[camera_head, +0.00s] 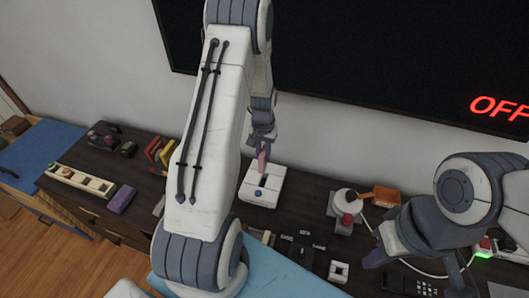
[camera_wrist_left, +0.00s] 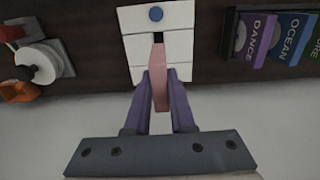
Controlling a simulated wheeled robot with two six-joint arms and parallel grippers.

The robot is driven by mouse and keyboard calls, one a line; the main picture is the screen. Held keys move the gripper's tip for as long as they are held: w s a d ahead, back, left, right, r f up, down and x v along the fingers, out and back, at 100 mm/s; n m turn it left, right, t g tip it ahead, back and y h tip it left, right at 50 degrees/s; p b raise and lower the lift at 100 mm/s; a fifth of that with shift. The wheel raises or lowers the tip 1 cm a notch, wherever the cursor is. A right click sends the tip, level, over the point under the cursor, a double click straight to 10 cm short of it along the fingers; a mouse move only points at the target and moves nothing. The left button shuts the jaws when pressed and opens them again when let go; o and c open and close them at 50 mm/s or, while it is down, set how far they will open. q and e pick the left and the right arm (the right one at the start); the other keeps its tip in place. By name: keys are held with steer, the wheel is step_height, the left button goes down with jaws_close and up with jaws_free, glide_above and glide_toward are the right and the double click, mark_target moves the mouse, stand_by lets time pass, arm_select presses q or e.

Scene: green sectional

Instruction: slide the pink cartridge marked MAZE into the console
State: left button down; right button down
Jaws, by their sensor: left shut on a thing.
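The pink cartridge (camera_head: 262,160) is held on edge between the fingers of my left gripper (camera_head: 263,138), which is shut on it. It also shows in the left wrist view (camera_wrist_left: 159,78), between the purple fingers (camera_wrist_left: 160,95). No marking on it can be read. The white console (camera_head: 261,192) with a blue button stands below the gripper; in the wrist view the console (camera_wrist_left: 178,45) has a dark slot. The cartridge's far end lines up with the slot; I cannot tell whether it is inside. My right gripper (camera_head: 420,272) is low at the right, away from the console, its opening unclear.
Cartridges marked DANCE (camera_wrist_left: 251,36) and OCEAN (camera_wrist_left: 288,38) stand beside the console. A dark wall screen (camera_head: 400,60) reading OFF hangs behind.

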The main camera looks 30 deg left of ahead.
mark_target(263, 167)
arm_select(q)
steer(key=shift+s+d, duration=0.15)
steer(key=shift+f, duration=0.25)
steer(key=shift+f+b, duration=2.05)
steer(key=shift+f, duration=0.65)
steer(key=shift+f, duration=0.2)
steer(key=shift+f, duration=0.3)
steer(key=shift+f+b, duration=1.7)
steer(key=shift+f, duration=0.4)
steer(key=c, duration=0.7)
jaws_free()
steer(key=shift+r, duration=0.1)
